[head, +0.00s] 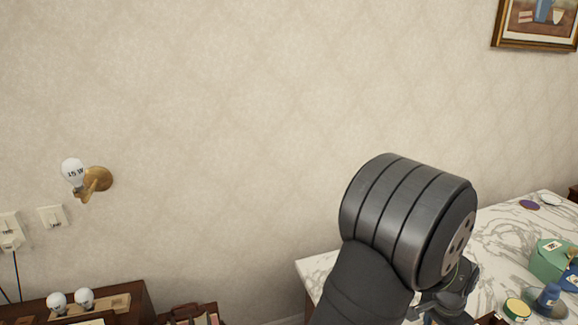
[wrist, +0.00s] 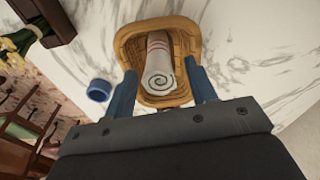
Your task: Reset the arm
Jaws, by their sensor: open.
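My gripper (wrist: 163,82) shows in the wrist view as two blue fingers, wide apart and open. A tan woven basket (wrist: 128,48) with a rolled pale towel (wrist: 159,62) in it lies beyond and between the fingertips. The towel has reddish stripes. I see nothing gripped, but I cannot tell how far the fingers are from the basket. In the head view my dark arm rises at the lower right in front of the marble table (head: 490,222), and it hides most of the gripper end.
A green box (head: 551,262), a blue object (head: 548,297) and a round yellow-lidded tin (head: 517,308) stand on the table's right. A blue ring-like item (wrist: 99,90) lies left of the basket. A wall lamp (head: 97,179) is at left. The upper middle wall is clear.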

